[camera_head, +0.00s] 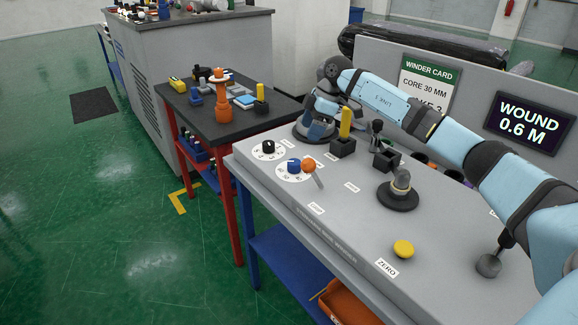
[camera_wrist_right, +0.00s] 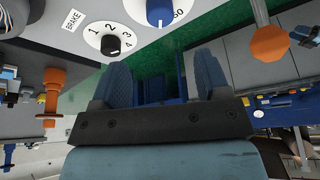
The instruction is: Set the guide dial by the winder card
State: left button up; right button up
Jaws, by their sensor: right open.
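The winder card (camera_head: 428,80) stands behind the winder, reading "CORE 30 MM" and a line ending "KE 3", partly hidden by my right arm. Two white dials sit at the winder top's far left corner. One has a black knob (camera_head: 268,147), labelled "BRAKE" and numbered 1 to 4 in the wrist view (camera_wrist_right: 111,45). The other has a blue knob (camera_head: 293,165), also in the wrist view (camera_wrist_right: 160,11), with 50 on its scale; I cannot read a guide label. My right gripper (camera_head: 318,127) is open and empty beyond the dials, apart from both knobs. My left gripper is out of view.
An orange-knobbed lever (camera_head: 308,165) stands close beside the blue knob. A yellow-handled block (camera_head: 344,128), a grey knob on a black base (camera_head: 400,192) and a yellow button (camera_head: 403,249) are on the winder top. A dark side table (camera_head: 226,126) adjoins at left.

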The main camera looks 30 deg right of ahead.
aim_at(294, 162)
jog(key=x, duration=1.2)
jog(key=shift+a+f+b, duration=0.1)
jog(key=shift+b, duration=0.25)
jog(key=c, duration=0.9)
